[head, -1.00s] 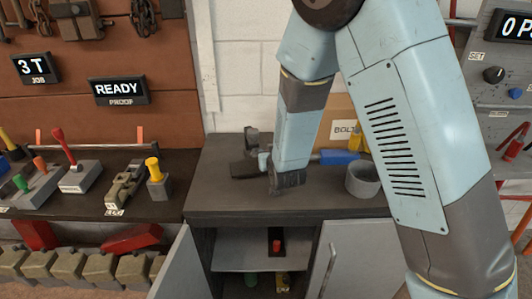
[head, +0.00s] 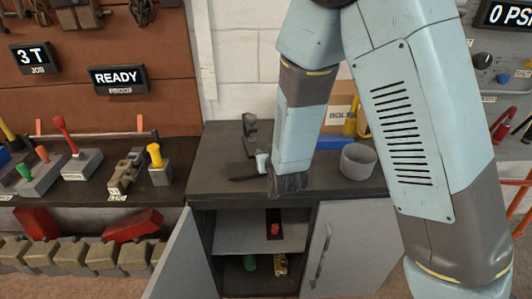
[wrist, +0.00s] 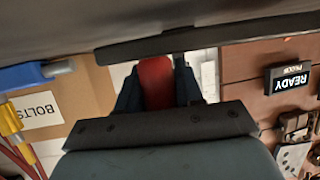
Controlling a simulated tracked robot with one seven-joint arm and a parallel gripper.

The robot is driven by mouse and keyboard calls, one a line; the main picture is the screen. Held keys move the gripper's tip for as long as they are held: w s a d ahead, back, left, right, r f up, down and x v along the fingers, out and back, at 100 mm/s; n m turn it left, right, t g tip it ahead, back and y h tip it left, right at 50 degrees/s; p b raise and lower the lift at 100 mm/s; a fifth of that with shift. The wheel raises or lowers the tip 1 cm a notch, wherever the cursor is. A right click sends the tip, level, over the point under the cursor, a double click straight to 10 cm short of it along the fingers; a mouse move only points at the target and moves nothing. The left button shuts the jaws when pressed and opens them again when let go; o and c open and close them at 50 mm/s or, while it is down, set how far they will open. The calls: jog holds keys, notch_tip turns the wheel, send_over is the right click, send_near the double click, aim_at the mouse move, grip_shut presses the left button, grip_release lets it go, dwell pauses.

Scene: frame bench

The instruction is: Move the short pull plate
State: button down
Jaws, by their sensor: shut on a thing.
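My gripper (wrist: 158,88) shows in the wrist view with its dark blue fingers closed on either side of a red piece (wrist: 155,80). Only part of this piece shows, and I cannot tell for certain whether it is the short pull plate. A long dark bar (wrist: 220,39) crosses just beyond the fingertips; whether it joins the red piece is unclear. In the head view my forearm reaches down over the grey bench top (head: 220,195).
A grey round cup (head: 358,162) stands right of my arm. Below, the cabinet is open, its left door (head: 185,260) swung out. A red-topped item (head: 275,230) sits on its shelf. Levers and blocks (head: 82,168) line the left bench. A BOLTS box (wrist: 45,108) stands behind.

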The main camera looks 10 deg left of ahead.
jog(key=shift+s, duration=0.1)
jog(key=c, duration=0.6)
grip_release()
jog(key=shift+c, duration=0.2)
